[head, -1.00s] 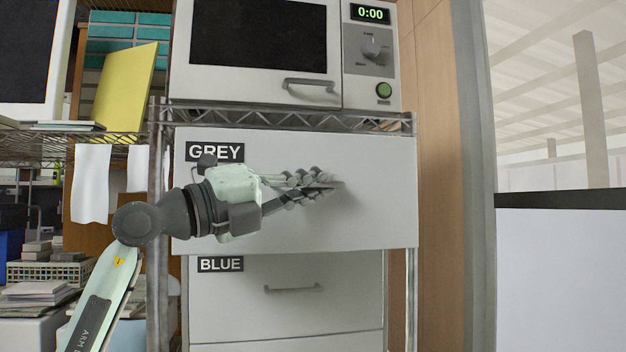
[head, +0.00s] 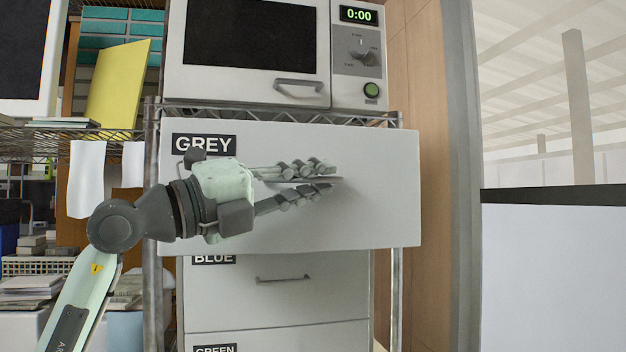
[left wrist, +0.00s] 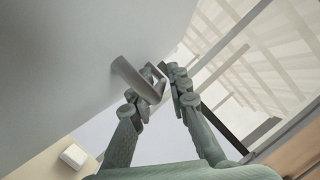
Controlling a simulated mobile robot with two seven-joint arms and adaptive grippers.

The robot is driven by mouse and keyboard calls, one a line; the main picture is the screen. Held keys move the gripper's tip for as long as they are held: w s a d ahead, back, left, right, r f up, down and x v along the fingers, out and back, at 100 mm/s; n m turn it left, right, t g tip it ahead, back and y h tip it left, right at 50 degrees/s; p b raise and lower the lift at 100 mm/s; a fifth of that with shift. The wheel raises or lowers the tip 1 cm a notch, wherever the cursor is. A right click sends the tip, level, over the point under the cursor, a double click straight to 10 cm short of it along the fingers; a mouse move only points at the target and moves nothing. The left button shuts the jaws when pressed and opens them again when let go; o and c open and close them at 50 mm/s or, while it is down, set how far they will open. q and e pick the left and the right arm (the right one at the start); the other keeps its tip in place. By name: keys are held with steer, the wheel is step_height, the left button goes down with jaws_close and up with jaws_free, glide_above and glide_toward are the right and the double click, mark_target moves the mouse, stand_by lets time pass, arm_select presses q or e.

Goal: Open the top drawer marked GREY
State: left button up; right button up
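The top drawer marked GREY (head: 375,215) has a plain light front and stands out in front of the BLUE drawer, partly covering its label. The GREY label (head: 204,144) is at its upper left. My left gripper (head: 318,179) is at the drawer's handle (head: 297,180), one finger above and one below. In the left wrist view the bar handle (left wrist: 135,80) lies between the fingers (left wrist: 160,92), which look spread with gaps beside the bar. The fingers hide part of the handle in the head view. My right gripper is not in view.
The BLUE drawer (head: 340,295) with its own handle (head: 285,279) is below, with a GREEN label (head: 215,350) lower still. A microwave (head: 345,93) stands on the wire rack above. A wooden panel (head: 430,180) is to the right. Cluttered shelves are at left.

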arm_select(q)
steer(key=v, duration=1.2)
stand_by(0.3)
